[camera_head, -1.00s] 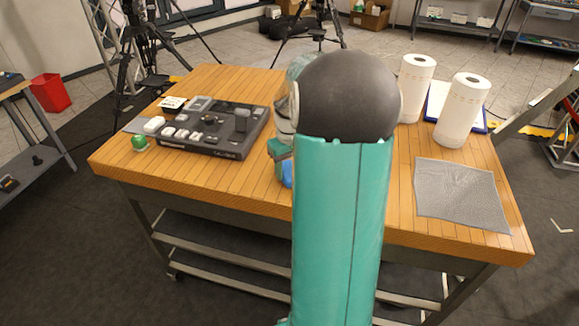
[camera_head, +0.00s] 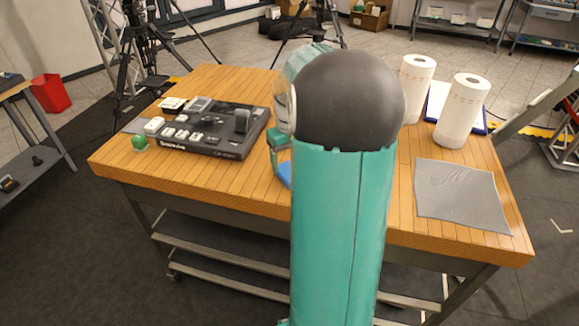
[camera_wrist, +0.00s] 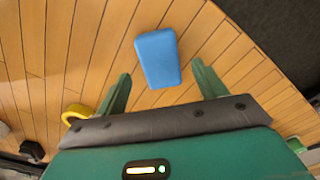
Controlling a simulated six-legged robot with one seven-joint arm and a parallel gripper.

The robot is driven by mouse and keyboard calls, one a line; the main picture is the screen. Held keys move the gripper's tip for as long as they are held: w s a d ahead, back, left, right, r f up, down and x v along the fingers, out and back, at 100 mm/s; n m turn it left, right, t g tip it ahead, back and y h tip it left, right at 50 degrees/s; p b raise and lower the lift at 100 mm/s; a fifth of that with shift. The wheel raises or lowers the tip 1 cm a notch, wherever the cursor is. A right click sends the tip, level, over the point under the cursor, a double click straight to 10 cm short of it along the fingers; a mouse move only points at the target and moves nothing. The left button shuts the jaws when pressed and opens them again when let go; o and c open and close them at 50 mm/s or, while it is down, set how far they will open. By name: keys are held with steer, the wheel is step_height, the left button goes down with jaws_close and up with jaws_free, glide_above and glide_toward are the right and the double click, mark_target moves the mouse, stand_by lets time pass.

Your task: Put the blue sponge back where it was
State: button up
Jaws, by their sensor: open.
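The blue sponge (camera_wrist: 158,57) lies flat on the wooden tabletop in the wrist view, apart from my fingers. My gripper (camera_wrist: 161,70) is open and empty, its two green fingers spread below the sponge in the picture, with the sponge ahead of the gap between them. In the head view only part of the sponge (camera_head: 284,172) shows near the table's front edge, left of my arm. My arm hides the rest of it and most of my gripper there.
A dark grey device (camera_head: 215,130) and a green ball (camera_head: 139,142) are on the left of the table (camera_head: 220,185). Two paper rolls (camera_head: 459,110) and a grey cloth (camera_head: 462,195) are on the right. A yellow ring-like thing (camera_wrist: 76,114) lies left of my gripper.

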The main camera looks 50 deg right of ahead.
mark_target(289, 171)
step_height(289, 171, up, 9)
steer(key=a+r+n+t+h, duration=0.1)
steer(key=a+r, duration=0.2)
steer(key=a, duration=0.9)
steer(key=s+a+n+t, duration=0.1)
steer(key=s+a, duration=0.2)
steer(key=a, duration=0.4)
steer(key=s+a+t, duration=0.2)
steer(key=s+a, duration=0.2)
steer(key=a, duration=0.3)
steer(key=s+a+f+n+t+y, duration=0.1)
steer(key=s+a, duration=0.2)
steer(key=a, duration=0.4)
steer(key=shift+s+a+n+t, duration=0.2)
steer(key=shift+s+n+t, duration=0.1)
steer(key=shift+s, duration=0.1)
